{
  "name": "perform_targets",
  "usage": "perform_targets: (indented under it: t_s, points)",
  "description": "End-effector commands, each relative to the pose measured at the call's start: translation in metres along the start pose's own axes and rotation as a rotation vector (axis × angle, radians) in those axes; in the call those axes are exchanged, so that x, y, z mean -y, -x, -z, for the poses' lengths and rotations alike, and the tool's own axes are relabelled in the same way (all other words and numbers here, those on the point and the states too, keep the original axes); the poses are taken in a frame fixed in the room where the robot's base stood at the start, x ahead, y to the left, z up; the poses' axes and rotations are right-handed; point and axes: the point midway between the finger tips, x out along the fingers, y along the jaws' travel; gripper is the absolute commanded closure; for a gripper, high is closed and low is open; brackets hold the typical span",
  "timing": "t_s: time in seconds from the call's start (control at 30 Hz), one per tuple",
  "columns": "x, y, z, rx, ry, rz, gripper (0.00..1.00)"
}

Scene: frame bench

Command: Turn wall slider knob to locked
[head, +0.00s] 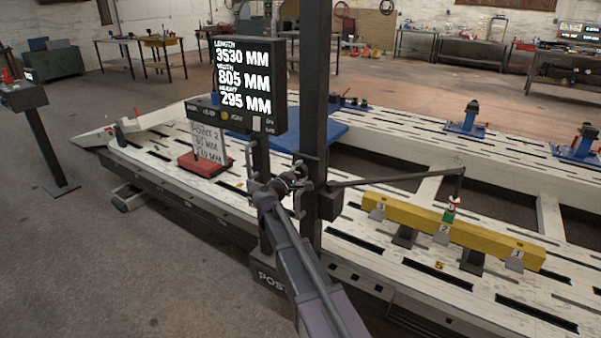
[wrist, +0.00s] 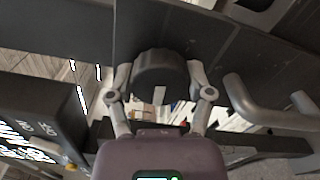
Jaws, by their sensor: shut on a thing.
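The knob (wrist: 160,72) is dark, round and ridged, on the dark slider body in the wrist view. My gripper (wrist: 160,80) is shut on it, with one finger on its left side and one on its right. In the head view my gripper (head: 284,184) is at the slider block (head: 328,203) on the dark upright post (head: 313,100). The knob is too small and covered there to make out. I cannot read a locked or unlocked mark in either view.
A grey bent handle (wrist: 255,112) sits right of the knob. A thin measuring arm (head: 395,180) reaches right, its tip over a yellow numbered beam (head: 480,236). A display (head: 243,80) reading 3530, 805 and 295 mm stands left of the post. The white slotted bench (head: 385,245) lies behind.

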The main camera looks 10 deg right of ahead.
Motion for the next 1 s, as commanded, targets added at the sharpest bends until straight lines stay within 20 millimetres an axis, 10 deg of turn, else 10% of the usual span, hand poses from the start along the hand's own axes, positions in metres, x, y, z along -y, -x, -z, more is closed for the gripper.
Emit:
perform_targets:
  t_s: [0.73, 0.77, 0.8, 0.87, 1.0]
  points:
    - [-0.0006, -0.0016, 0.0007, 0.000, -0.129, -0.001, 0.81]
    - [-0.0006, -0.0016, 0.0007, 0.000, -0.129, -0.001, 0.30]
    - [-0.0006, -0.0016, 0.0007, 0.000, -0.129, -0.001, 0.18]
    - [-0.0005, -0.0014, 0.0007, 0.000, -0.128, -0.001, 0.00]
    - [-0.0003, -0.0008, 0.0005, 0.000, -0.128, -0.001, 0.00]
